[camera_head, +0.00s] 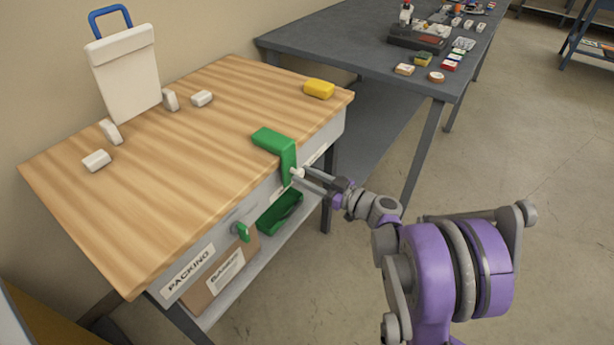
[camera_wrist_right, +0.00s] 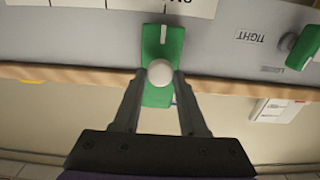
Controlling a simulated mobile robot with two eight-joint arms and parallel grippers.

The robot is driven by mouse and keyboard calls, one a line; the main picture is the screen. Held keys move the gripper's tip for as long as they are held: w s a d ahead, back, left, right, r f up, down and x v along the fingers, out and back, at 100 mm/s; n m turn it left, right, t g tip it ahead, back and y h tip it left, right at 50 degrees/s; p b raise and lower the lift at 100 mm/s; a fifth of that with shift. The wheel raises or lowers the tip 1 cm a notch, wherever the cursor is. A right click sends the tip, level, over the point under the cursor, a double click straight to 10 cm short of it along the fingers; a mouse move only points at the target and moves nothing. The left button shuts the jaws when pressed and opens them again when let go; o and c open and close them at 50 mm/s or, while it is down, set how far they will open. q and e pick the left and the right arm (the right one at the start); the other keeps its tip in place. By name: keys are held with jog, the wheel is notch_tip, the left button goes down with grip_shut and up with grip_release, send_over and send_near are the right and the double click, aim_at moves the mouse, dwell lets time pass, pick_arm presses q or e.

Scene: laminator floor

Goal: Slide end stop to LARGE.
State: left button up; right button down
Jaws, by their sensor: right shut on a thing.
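The green end stop (camera_head: 272,140) sits over the front edge of the wooden bench top (camera_head: 190,140), towards its right end. In the right wrist view the end stop (camera_wrist_right: 163,45) carries a white mark, beside a white label strip (camera_wrist_right: 110,5) whose words are mostly cut off. My right gripper (camera_head: 299,173) is shut on the end stop's white knob (camera_wrist_right: 160,73), one finger on each side. A green lever (camera_head: 242,232) is on the bench front, left of the end stop. In the wrist view the lever (camera_wrist_right: 303,46) is near an upside-down "TIGHT" label (camera_wrist_right: 258,34). My left gripper is not in view.
A yellow block (camera_head: 319,89) lies near the bench's right corner. A white board with a blue handle (camera_head: 125,70) stands at the back among small white blocks. A green bin (camera_head: 280,212) sits below the bench. A grey table (camera_head: 340,40) stands behind.

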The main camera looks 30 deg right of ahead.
dwell(0.6)
jog(key=w+d+p, duration=0.1)
jog(key=w+d, duration=0.2)
jog(key=d, duration=0.4)
jog(key=w+d+p, duration=0.1)
jog(key=w+d, duration=0.2)
jog(key=d, duration=0.5)
jog(key=shift+w+d+r, duration=0.1)
jog(key=shift+d, duration=0.05)
jog(key=shift+c, duration=2.3)
grip_release()
jog(key=p+v, duration=0.1)
jog(key=v, duration=0.9)
jog(key=shift+s+d, duration=0.15)
jog(key=shift+s, duration=0.2)
